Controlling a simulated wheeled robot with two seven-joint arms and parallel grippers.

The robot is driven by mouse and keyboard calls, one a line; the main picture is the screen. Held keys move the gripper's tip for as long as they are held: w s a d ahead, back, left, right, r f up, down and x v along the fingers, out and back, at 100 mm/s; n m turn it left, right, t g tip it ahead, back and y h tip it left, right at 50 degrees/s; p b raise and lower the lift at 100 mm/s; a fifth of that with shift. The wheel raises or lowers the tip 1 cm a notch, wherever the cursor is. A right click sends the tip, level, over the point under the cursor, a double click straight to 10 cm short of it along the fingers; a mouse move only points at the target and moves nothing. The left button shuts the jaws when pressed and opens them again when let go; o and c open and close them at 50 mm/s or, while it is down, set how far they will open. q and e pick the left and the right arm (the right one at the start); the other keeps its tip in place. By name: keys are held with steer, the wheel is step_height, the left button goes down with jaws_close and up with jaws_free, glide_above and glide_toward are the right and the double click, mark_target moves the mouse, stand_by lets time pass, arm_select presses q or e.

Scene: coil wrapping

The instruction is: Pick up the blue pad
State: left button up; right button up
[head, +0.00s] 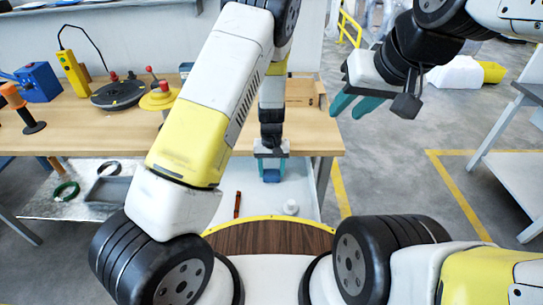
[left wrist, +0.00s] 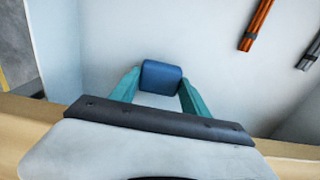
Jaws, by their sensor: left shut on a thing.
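The blue pad (head: 271,176) is a small dark blue block at the table's front edge, over the white lower shelf. In the left wrist view the pad (left wrist: 160,77) sits between the teal fingers of my left gripper (left wrist: 159,84). My left gripper (head: 271,170) points down and is shut on the pad. I cannot tell whether the pad touches the shelf below. My right gripper (head: 355,105) is at upper right, over the floor beside the table, empty, with its teal fingers apart.
The wooden table (head: 105,135) holds a yellow control box (head: 74,73), a black disc (head: 118,94) and a blue clamp block (head: 39,82). The white lower shelf (head: 235,178) carries an orange-red stick (head: 237,204) and a small white piece (head: 291,207). A grey metal tray (head: 75,207) is at lower left.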

mark_target(271, 175)
arm_select(q)
steer(key=shift+r, duration=0.6)
steer(key=shift+s+a+r, duration=0.1)
steer(key=shift+s+r, duration=0.2)
steer(key=shift+r, duration=0.35)
steer(key=shift+s+r, duration=0.25)
steer(key=shift+r, duration=0.35)
steer(key=s+a, duration=0.1)
steer(key=s, duration=0.3)
steer(key=s+a+r, duration=0.1)
steer(key=s, duration=0.4)
steer(key=s+a, duration=0.2)
steer(key=s, duration=0.3)
steer(key=shift+s+r, duration=0.15)
steer(key=shift+s, duration=0.05)
